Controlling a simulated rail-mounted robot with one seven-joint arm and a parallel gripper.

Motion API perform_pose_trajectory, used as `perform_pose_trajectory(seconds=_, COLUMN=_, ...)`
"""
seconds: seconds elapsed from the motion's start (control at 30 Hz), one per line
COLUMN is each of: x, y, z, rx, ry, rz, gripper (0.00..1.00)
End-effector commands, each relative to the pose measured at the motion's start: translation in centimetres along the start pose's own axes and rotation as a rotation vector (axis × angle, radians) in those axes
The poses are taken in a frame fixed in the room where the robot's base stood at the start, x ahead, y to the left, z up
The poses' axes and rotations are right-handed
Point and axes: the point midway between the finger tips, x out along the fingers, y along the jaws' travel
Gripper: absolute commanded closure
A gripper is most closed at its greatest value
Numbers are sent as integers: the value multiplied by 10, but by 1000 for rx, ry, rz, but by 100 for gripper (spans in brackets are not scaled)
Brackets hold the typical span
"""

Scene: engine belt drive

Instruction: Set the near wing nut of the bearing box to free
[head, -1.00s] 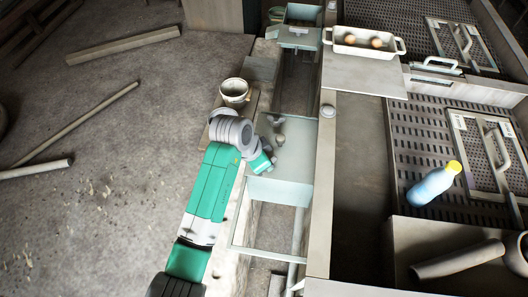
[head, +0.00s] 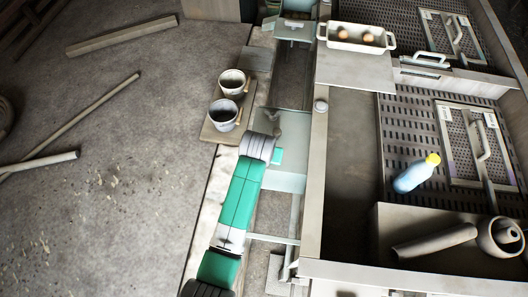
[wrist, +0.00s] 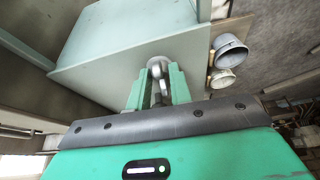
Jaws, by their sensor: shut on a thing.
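The bearing box is a pale grey-green metal box (head: 294,127), at the middle of the head view, partly hidden by my arm. It fills the upper middle of the wrist view (wrist: 115,45). My gripper (wrist: 158,78) is right at the box's edge in the wrist view, with its two green fingers shut on a rounded grey metal piece, the wing nut (wrist: 156,66). The nut sits between the fingers against the box. In the head view my arm hides the nut and the fingertips; only a green bit of my gripper (head: 277,156) shows.
Two cups (head: 232,83) (head: 224,115) stand on a board (head: 213,134) left of the box. A long rail (head: 318,150) runs along its right.

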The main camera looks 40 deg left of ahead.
Motion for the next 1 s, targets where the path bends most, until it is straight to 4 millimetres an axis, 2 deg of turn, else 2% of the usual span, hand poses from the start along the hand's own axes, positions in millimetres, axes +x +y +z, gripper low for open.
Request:
perform_pose_trajectory(seconds=0.3, x=0, y=1, z=0, rx=-90, ry=0, rz=-37, gripper=100)
perform_pose_trajectory(seconds=0.8, x=1, y=1, z=0, rx=-104, ry=-1, rz=-43, gripper=100)
perform_pose_trajectory(seconds=0.83, x=1, y=1, z=0, rx=-104, ry=-1, rz=-43, gripper=78)
perform_pose_trajectory(seconds=0.93, x=1, y=1, z=0, rx=-104, ry=-1, rz=-43, gripper=58)
perform_pose_trajectory(seconds=1.0, x=0, y=1, z=0, rx=-104, ry=-1, rz=-43, gripper=58)
